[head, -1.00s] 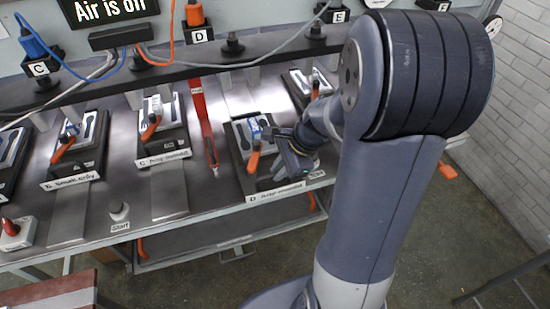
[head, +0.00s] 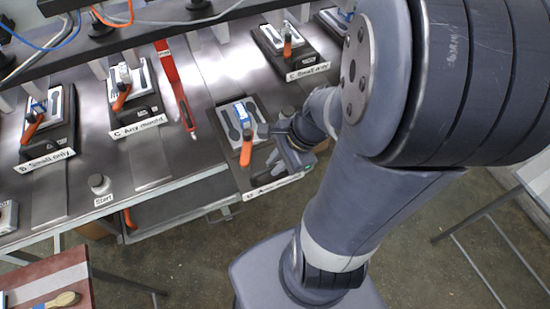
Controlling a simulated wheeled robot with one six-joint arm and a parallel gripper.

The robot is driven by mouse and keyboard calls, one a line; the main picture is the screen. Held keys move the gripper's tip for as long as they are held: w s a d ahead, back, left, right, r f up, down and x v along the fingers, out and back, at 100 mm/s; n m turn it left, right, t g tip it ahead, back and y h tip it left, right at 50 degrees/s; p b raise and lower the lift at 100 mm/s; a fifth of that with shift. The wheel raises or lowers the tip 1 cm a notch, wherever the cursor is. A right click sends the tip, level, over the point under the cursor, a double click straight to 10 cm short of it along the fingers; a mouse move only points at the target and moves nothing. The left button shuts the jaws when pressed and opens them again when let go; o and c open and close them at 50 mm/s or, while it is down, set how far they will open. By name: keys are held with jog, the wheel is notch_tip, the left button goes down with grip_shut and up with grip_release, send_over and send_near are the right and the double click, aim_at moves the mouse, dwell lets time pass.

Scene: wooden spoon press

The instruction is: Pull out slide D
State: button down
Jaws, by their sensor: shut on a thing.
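Slide D (head: 257,171) is a dark plate carrying a grey mould with an orange-handled clamp (head: 246,152). Its front label, partly legible as "Any mould" (head: 272,187), juts out past the front edge of the bench. My gripper (head: 284,158) is at the right front part of slide D, low beside the mould, and is shut on it. The exact part between the fingers is hidden by the gripper itself.
Slides B (head: 45,158) and C (head: 138,128) sit to the left, another "Small only" slide (head: 308,70) to the right. A red bar (head: 175,85) lies between C and D. A start button (head: 99,184) is near the bench edge. A reddish table (head: 80,271) holds a brush.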

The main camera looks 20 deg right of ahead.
jog(key=shift+s+f, duration=0.1)
jog(key=shift+s, duration=0.1)
jog(key=c, duration=1.4)
grip_release()
jog(key=shift+s, duration=0.1)
jog(key=p+v, duration=0.1)
jog(key=v, duration=1)
jog(key=shift+f, duration=0.1)
jog(key=b+x, duration=0.1)
jog(key=x, duration=0.9)
jog(key=shift+a, duration=0.1)
jog(key=shift+a+f, duration=0.1)
jog(key=shift+f, duration=0.2)
jog(key=shift+w, duration=0.45)
